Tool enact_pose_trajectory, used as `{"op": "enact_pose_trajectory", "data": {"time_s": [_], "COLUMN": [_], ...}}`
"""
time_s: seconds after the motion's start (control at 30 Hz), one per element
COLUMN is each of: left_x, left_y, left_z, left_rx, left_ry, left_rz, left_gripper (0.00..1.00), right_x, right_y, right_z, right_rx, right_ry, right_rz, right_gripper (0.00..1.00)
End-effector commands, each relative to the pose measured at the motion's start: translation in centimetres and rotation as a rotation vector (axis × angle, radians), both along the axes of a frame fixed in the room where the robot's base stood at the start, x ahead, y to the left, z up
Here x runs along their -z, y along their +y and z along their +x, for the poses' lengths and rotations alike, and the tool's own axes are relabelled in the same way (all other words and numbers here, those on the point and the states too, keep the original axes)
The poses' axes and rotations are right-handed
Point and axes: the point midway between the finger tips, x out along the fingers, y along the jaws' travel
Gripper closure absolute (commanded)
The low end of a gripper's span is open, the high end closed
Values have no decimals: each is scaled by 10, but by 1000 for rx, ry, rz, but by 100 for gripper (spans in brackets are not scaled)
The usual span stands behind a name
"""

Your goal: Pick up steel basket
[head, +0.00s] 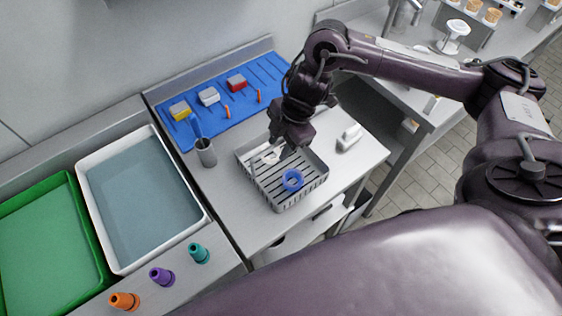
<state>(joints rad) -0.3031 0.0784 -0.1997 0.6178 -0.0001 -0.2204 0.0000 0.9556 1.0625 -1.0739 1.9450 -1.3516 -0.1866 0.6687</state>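The steel basket (304,192) is a grey, slotted, open-topped tray on the steel counter in the middle of the head view. A blue ring-shaped piece (292,180) lies inside it, and a small pale piece (270,158) shows near its back, partly hidden. My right gripper (282,152) reaches down from above at the basket's back part. Its fingertips are small and dark against the basket, so I cannot tell whether they are open or shut, or touch the basket. The basket appears to rest flat on the counter. My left gripper is not in view.
A grey cup (206,155) stands left of the basket, and a white device (349,137) lies to its right. A blue mat (225,118) with small boxes is behind. A white water-filled tub (140,200), a green tray (50,240) and three coloured cones (162,277) are left.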

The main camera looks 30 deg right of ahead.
Motion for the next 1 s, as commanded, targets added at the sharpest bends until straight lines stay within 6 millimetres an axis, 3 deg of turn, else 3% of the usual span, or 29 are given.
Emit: {"op": "enact_pose_trajectory", "data": {"time_s": [0.33, 0.6, 1.0], "left_x": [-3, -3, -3], "left_y": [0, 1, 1], "left_z": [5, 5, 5], "left_rx": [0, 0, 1], "left_ry": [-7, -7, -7], "left_rz": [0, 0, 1], "left_gripper": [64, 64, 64], "right_x": [11, 11, 11], "right_y": [3, 3, 3], "right_z": [1, 1, 1], "right_rx": [-1, -1, -1], "right_ry": [-1, -1, -1], "right_rz": [0, 0, 0], "right_gripper": [65, 100, 100]}}
